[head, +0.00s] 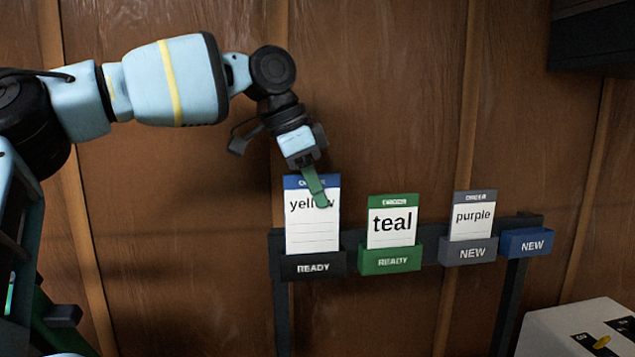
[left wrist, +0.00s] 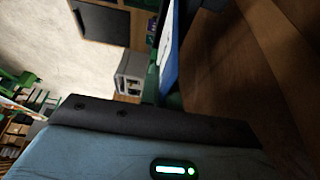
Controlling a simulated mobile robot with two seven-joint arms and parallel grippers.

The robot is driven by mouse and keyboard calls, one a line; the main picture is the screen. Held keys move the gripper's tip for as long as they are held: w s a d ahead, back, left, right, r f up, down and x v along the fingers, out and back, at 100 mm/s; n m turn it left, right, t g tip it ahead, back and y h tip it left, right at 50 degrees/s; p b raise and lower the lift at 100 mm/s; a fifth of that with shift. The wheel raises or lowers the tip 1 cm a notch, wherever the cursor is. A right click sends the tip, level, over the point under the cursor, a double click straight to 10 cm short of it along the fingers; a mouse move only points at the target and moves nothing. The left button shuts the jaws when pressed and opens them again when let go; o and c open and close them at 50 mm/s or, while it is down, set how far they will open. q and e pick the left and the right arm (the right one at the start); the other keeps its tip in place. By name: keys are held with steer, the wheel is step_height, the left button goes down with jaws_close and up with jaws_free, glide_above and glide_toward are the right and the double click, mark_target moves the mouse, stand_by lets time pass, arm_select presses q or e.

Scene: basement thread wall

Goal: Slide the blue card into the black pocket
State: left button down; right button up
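The blue card (head: 311,236) has a blue top band and the word "yellow" on white. It stands upright at the black pocket (head: 313,266) marked READY. Its lower edge meets the pocket's front lip; I cannot tell how deep it sits. My left gripper (head: 319,190) is at the card's upper part, one green finger across its front, the other hidden behind it. In the left wrist view the card (left wrist: 169,55) shows nearly edge-on between green fingers (left wrist: 164,97), which look shut on it. My right gripper is not in view.
To the right, on the same dark rail, are a green pocket (head: 391,260) with a teal card, a grey pocket (head: 469,252) with a purple card and a blue pocket (head: 526,242) without a card. A white box (head: 570,325) stands lower right.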

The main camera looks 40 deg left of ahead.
arm_select(q)
steer(key=shift+f, duration=1.6)
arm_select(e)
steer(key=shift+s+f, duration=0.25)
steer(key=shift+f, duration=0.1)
arm_select(q)
steer(key=c, duration=1)
jaws_free()
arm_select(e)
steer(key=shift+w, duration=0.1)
arm_select(q)
steer(key=shift+r+p, duration=0.5)
steer(key=shift+r, duration=3.45)
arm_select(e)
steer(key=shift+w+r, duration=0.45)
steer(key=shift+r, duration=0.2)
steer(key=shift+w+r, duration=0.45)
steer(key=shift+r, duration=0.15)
arm_select(q)
steer(key=shift+o, duration=0.2)
